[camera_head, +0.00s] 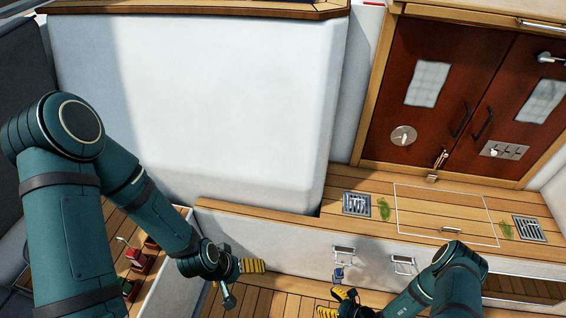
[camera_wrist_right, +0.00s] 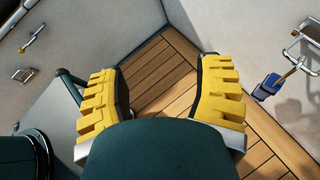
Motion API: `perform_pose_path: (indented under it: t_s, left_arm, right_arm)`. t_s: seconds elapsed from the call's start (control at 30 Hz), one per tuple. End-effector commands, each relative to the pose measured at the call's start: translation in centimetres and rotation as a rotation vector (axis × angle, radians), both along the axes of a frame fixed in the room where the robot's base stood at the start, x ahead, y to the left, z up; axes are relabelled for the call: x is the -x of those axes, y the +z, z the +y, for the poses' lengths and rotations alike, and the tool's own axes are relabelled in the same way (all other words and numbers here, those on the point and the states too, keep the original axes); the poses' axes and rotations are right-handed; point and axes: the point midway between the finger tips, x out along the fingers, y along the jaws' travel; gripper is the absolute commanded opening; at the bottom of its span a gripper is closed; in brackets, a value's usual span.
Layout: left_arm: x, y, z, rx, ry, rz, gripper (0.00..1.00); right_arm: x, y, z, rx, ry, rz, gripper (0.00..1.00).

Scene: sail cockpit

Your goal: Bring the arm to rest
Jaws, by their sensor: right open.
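My right arm (camera_head: 440,287) comes in at the bottom right of the head view, bent low over the cockpit floor. Its gripper (camera_head: 335,303) is partly cut off by the lower edge. In the right wrist view the gripper (camera_wrist_right: 160,100) has its two yellow-padded fingers spread wide, with only wooden floor between them; it is open and empty. My left arm (camera_head: 75,215) comes in from the left, bent at the elbow. Its gripper (camera_head: 240,277) hangs near the white bench edge; one yellow pad shows, and its opening is unclear.
Slatted wooden floor (camera_head: 275,301) lies below. A white bench front (camera_head: 300,250) has metal brackets (camera_head: 403,264); a blue object (camera_wrist_right: 269,86) hangs by one. Red items (camera_head: 141,262) stand at lower left. Brown doors (camera_head: 440,85), two grates (camera_head: 357,204) and green strands (camera_head: 384,208) lie beyond.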

Motion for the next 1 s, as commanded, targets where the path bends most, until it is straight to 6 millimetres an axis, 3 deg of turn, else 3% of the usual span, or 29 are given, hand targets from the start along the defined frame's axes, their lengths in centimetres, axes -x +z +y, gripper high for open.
perform_pose_path:
  t_s: [0.03, 0.2, 0.43, 0.6, 0.7, 0.9, 1.0]
  left_arm:
    - [0.1, -1.8, 0.0, -0.001, -0.002, 0.003, 0.98]
    - [0.3, -5.4, -0.1, -0.002, -0.006, 0.006, 0.98]
    - [0.5, -10.1, -0.2, -0.004, -0.012, 0.011, 0.98]
    - [0.6, -13.5, -0.3, -0.005, -0.016, 0.015, 0.98]
    - [0.7, -15.2, -0.3, -0.006, -0.019, 0.016, 0.98]
    - [0.8, -17.0, -0.4, -0.007, -0.022, 0.019, 0.98]
    - [0.8, -17.3, -0.4, -0.007, -0.022, 0.018, 0.98]
  right_arm:
    - [0.3, 0.0, 1.3, 0.012, 0.135, 0.008, 0.66]
    - [3.5, 2.0, 4.2, 0.125, 0.621, 0.005, 0.66]
    - [6.2, 3.7, 3.5, 0.437, 1.202, -0.151, 0.66]
    - [4.8, 5.1, 2.8, 0.74, 1.521, -0.414, 0.66]
    - [3.3, 6.4, 3.3, 0.905, 1.635, -0.607, 0.66]
    - [1.3, 9.1, 5.3, 1.101, 1.717, -0.915, 0.66]
    - [1.0, 9.8, 5.9, 1.137, 1.721, -0.983, 0.66]
